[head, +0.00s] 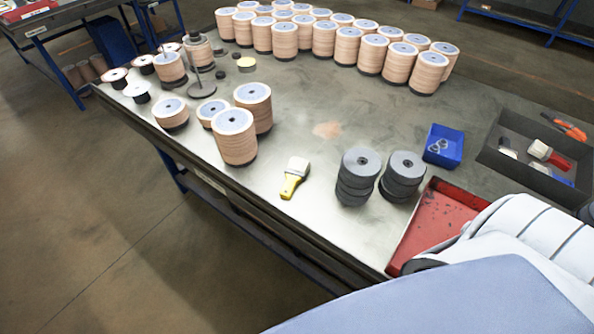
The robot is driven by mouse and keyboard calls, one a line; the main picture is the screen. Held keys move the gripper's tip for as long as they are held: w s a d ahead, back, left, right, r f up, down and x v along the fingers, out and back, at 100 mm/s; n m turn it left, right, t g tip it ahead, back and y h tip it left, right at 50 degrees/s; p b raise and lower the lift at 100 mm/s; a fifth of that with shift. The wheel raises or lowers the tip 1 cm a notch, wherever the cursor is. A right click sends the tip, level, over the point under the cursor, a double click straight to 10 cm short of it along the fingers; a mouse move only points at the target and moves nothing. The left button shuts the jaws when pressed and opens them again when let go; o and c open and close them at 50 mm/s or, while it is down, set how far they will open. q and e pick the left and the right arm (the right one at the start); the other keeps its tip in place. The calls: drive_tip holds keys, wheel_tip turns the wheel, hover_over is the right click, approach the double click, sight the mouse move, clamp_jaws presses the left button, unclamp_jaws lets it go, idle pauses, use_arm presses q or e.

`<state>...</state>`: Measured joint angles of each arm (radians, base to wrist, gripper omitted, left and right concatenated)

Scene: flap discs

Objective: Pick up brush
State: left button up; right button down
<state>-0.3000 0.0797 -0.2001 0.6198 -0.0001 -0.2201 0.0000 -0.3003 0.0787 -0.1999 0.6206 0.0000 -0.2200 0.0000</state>
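A brush (294,177) with a yellow handle and pale bristles lies flat on the metal table (300,110), near its front edge. The handle points toward the front edge and the bristles point away from it. A second brush (548,155) with a red handle and pale bristles lies in a dark tray at the right. Part of my white and grey arm fills the lower right corner. Neither gripper shows, and nothing touches the yellow brush.
Stacks of tan discs (235,137) stand left of the yellow brush, and dark grey disc stacks (358,176) stand right of it. A red tray (437,222), a blue bin (442,146) and the dark tray (516,127) are at the right. The table centre is clear.

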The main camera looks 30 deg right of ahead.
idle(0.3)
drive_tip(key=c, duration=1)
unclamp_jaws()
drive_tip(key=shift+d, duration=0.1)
